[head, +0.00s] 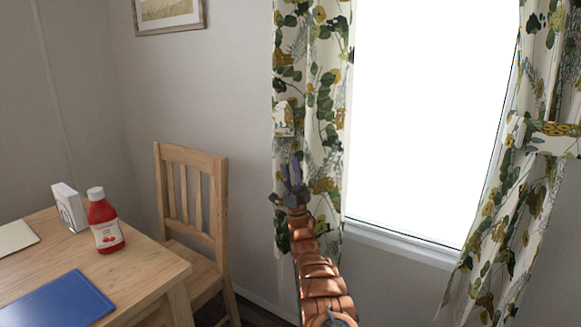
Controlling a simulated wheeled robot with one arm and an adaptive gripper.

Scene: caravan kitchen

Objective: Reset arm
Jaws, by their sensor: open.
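My arm, copper-coloured, reaches up from the bottom middle of the head view. My gripper (291,172) is at its end, dark grey, with its fingers pointing up and apart. It is open and nothing shows between the fingers. In the picture it lies in front of the left patterned curtain (311,70); I cannot tell how far it is from the cloth.
A wooden table (150,268) at lower left carries a red ketchup bottle (104,222), a white napkin holder (69,207) and a blue mat (58,301). A wooden chair (192,155) stands behind it. A bright window (430,110) and right curtain (505,215) are on the right.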

